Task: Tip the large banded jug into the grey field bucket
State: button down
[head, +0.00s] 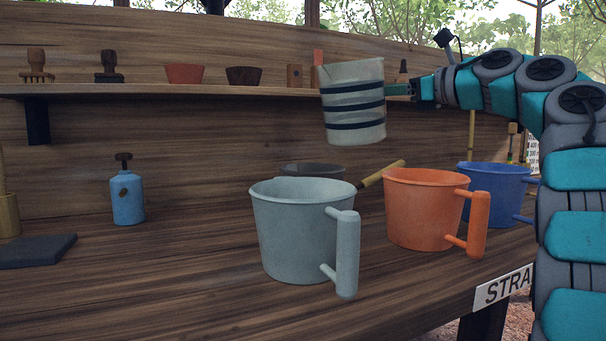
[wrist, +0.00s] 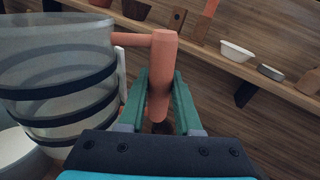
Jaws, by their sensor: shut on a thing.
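The large banded jug (head: 353,104) is pale with dark bands and hangs in the air above the bench, tilted slightly. It also shows at the left of the wrist view (wrist: 60,80). My gripper (head: 408,90) is at its right side; in the wrist view the green fingers (wrist: 160,100) are shut on the jug's orange-brown handle (wrist: 161,70). The grey field bucket (head: 300,232) stands upright on the bench, below and left of the jug, its handle towards the front right. The jug's contents are hidden.
An orange bucket (head: 420,210) and a blue bucket (head: 492,190) stand right of the grey one. A dark pot (head: 312,170) with a wooden handle is behind it. A blue bottle (head: 127,200) stands left. A shelf (head: 200,90) holding small pots runs behind the jug.

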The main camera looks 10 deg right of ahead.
jog(key=shift+r, duration=0.45)
jog(key=shift+f, duration=0.25)
jog(key=shift+r, duration=0.1)
notch_tip(320, 180, up, 3)
jog(key=p, duration=0.3)
